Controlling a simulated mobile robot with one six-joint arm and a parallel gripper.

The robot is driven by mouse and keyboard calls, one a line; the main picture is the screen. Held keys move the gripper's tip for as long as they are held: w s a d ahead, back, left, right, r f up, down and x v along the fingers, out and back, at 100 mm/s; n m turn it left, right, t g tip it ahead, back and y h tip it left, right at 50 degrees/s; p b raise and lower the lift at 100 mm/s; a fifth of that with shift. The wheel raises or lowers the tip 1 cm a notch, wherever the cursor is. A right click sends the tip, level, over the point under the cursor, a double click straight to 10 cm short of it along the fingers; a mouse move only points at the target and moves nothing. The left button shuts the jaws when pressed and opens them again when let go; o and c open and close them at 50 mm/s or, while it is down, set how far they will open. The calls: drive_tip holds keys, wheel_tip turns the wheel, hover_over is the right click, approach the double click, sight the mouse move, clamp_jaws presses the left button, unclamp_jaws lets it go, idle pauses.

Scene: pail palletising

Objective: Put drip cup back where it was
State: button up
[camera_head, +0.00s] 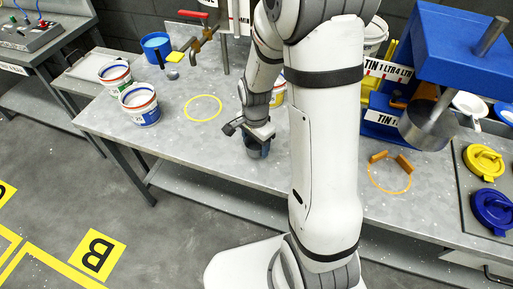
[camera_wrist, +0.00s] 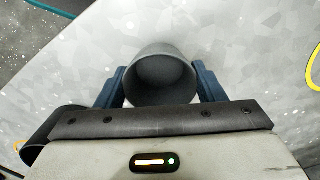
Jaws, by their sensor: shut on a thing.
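The drip cup looks like a dark grey round cup; it shows in the wrist view (camera_wrist: 165,80) between two blue fingers, its mouth towards the camera. My gripper (camera_wrist: 160,88) is shut on it. In the head view my gripper (camera_head: 257,148) is near the table's front edge, with the cup (camera_head: 252,146) partly hidden by the wrist. I cannot tell whether the cup's base touches the tabletop. The tap with a red handle (camera_head: 197,40) stands at the back of the table, left of my arm.
A yellow ring (camera_head: 203,108) marks bare tabletop left of my gripper. Two white pails (camera_head: 140,104) (camera_head: 115,76) stand at the table's left end, with a blue pail (camera_head: 156,46) behind. A blue press (camera_head: 460,45), an orange ring (camera_head: 390,190) and lids (camera_head: 484,162) are right.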

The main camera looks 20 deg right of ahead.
sight(256, 149)
drive_tip(key=shift+f, duration=1.35)
drive_tip(key=shift+f, duration=0.1)
drive_tip(key=shift+f, duration=0.15)
drive_tip(key=o, duration=1)
